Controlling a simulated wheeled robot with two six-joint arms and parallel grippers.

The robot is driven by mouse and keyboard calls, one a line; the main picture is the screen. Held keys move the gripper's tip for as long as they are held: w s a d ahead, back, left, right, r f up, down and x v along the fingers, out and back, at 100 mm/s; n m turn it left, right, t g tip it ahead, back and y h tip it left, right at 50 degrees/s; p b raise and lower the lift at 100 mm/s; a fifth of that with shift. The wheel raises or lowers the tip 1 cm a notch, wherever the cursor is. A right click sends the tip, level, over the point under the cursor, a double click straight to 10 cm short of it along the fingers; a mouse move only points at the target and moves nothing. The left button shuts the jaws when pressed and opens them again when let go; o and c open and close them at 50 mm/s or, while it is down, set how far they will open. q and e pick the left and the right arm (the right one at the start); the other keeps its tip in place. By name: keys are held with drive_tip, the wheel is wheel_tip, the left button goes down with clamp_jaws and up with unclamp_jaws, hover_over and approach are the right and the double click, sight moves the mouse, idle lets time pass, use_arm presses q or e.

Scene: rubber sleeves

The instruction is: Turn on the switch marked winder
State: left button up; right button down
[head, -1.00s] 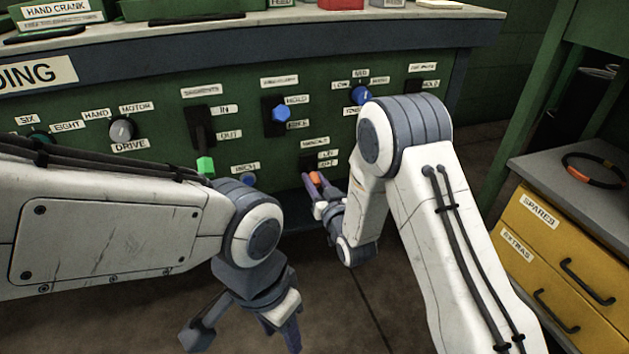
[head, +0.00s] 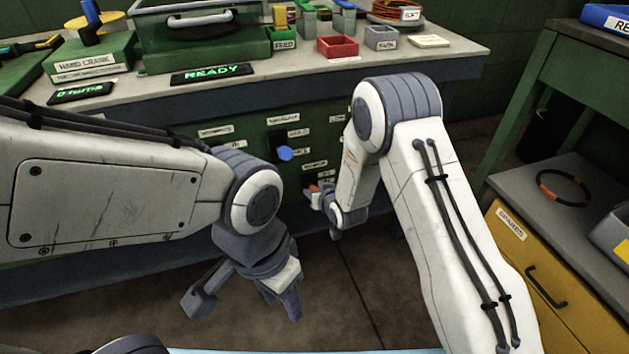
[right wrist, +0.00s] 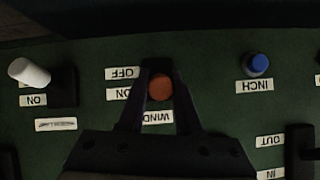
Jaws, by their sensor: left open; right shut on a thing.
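The winder switch has an orange knob (right wrist: 159,87), seen between my right gripper's fingers in the right wrist view, which is upside down. Its labels read ON, OFF and a partly covered WIND. The knob lies beside these labels, nearer ON in the picture; I cannot tell for sure which position the lever is in. My right gripper (head: 318,196) is shut on this knob, low on the green panel (head: 262,170). My left gripper (head: 243,303) is open and empty, hanging in front of the panel, clear of the switches.
In the wrist view, a white-knobbed switch (right wrist: 30,72) and a blue INCH button (right wrist: 257,64) flank the winder switch. A blue knob (head: 285,154) sits above my right gripper. A lit READY display (head: 213,74) is on the benchtop's edge. A yellow drawer cabinet (head: 530,262) stands right.

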drive_tip(key=shift+a+r+g+p, duration=0.1)
drive_tip(key=shift+r+g+p, duration=0.2)
drive_tip(key=shift+g+p, duration=0.7)
drive_tip(key=c, duration=0.6)
unclamp_jaws()
drive_tip(key=shift+h, duration=0.3)
drive_tip(key=shift+s+r+p, duration=0.3)
drive_tip(key=shift+r+p, duration=0.05)
drive_tip(key=shift+r, duration=0.05)
drive_tip(key=p+v, duration=0.2)
drive_tip(key=v, duration=0.7)
drive_tip(key=shift+s+d, duration=0.3)
drive_tip(key=shift+s, duration=0.05)
